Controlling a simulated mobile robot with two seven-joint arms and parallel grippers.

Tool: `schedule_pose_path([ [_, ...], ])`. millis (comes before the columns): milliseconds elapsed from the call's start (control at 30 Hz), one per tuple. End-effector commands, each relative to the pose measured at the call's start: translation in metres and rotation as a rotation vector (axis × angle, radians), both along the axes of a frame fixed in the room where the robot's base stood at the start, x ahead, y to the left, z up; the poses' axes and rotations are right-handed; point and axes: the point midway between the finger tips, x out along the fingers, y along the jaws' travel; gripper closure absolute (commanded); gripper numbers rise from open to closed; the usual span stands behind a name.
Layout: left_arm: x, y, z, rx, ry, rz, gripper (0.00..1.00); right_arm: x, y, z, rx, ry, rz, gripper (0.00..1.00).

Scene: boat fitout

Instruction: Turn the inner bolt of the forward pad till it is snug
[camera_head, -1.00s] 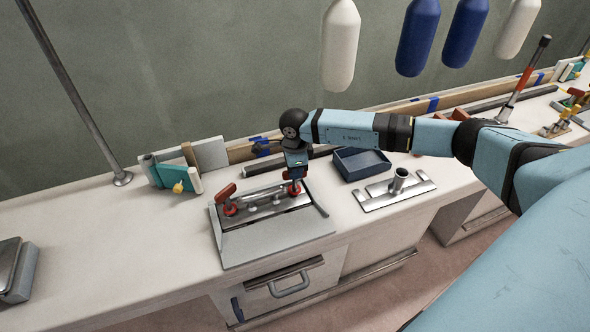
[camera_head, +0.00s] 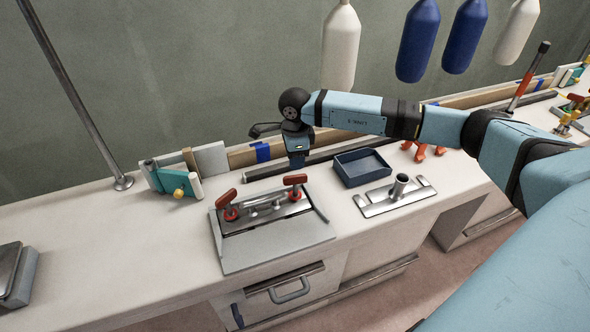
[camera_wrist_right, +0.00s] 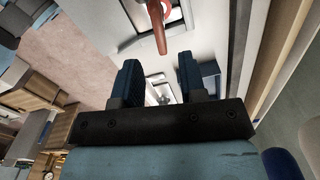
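A grey fixture (camera_head: 275,240) on the bench holds a metal piece (camera_head: 268,208) with several small fittings along it. A red-handled clamp stands at each end, the left one (camera_head: 226,200) and the right one (camera_head: 295,180). I cannot make out the pad's inner bolt or which pad is the forward one. My right gripper (camera_head: 297,163) is just behind and above the right clamp, apart from it. In the right wrist view its two fingers (camera_wrist_right: 160,82) are spread with nothing between them; a red handle (camera_wrist_right: 157,25) lies beyond them. My left gripper is out of view.
A blue tray (camera_head: 362,168) and a metal plate with an upright tube (camera_head: 398,190) stand right of the fixture. Orange clamps (camera_head: 425,150) lie under my right arm. A teal-and-white block (camera_head: 172,178) stands at the left.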

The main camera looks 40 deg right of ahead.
Motion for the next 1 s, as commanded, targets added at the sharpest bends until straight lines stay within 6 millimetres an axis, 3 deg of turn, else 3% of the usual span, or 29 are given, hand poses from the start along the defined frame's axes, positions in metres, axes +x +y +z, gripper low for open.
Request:
schedule_pose_path([
  [100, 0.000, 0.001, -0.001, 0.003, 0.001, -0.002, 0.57, 0.001, 0.000, 0.028, 0.000, -0.003, 0.000, 0.62],
  [333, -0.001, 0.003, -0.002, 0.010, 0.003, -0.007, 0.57, 0.001, 0.000, 0.062, 0.000, -0.003, 0.000, 0.62],
  [1000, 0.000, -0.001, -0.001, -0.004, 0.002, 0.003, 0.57, 0.000, 0.000, 0.070, 0.001, -0.001, -0.001, 0.62],
])
